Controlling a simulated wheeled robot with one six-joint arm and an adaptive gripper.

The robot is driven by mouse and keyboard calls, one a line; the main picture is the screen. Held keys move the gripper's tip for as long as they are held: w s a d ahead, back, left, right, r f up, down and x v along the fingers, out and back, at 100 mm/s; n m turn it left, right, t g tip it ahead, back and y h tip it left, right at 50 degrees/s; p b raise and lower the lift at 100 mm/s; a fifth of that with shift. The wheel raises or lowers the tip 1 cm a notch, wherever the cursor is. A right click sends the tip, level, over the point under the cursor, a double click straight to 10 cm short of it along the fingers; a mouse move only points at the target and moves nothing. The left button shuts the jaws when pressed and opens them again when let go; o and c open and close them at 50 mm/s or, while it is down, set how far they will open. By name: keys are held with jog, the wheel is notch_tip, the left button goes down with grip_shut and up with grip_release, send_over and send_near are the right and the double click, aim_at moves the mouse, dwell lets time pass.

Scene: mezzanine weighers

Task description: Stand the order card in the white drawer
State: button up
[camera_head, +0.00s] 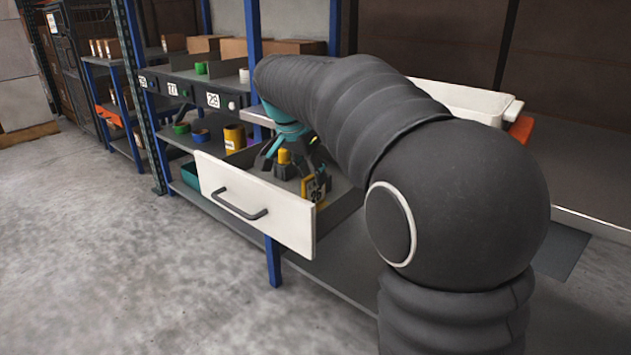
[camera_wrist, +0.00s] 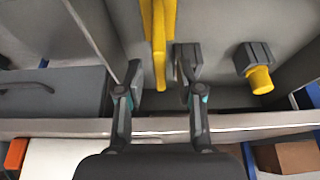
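The white drawer (camera_head: 255,205) is pulled open, with its handle on the front panel. The order card appears to be the yellow and dark piece (camera_head: 315,187) standing upright inside the drawer, close behind the front panel. In the wrist view it seems to be the narrow yellow strip (camera_wrist: 158,50), seen nearly edge-on. My gripper (camera_wrist: 160,85) points down into the drawer with its fingers apart. The lower end of the strip lies between the fingertips in the picture, with a gap on the left. I cannot tell whether the right fingertip touches it.
A dark block with a yellow knob (camera_wrist: 257,75) is also in the drawer. A shelf with number tags (camera_head: 212,100) holds several coloured tapes and cups on the left. A white bin (camera_head: 460,98) stands behind my arm. The concrete floor in front is clear.

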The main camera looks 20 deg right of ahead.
jog(key=p+v, duration=0.1)
jog(key=v, duration=0.6)
jog(key=shift+r, duration=0.15)
jog(key=s+d+f+n+t+y, duration=0.1)
jog(key=s+f+n, duration=0.4)
jog(key=s, duration=0.9)
jog(key=s+f+n+t+y, duration=0.1)
jog(key=s+f+n, duration=0.4)
jog(key=s+f, duration=0.5)
jog(key=s+y, duration=0.1)
jog(key=s, duration=0.3)
jog(key=shift+d+f+n+t+y, duration=0.25)
jog(key=shift+d+n+t+y, duration=0.05)
jog(key=shift+d+n+t, duration=0.1)
jog(key=shift+a, duration=0.15)
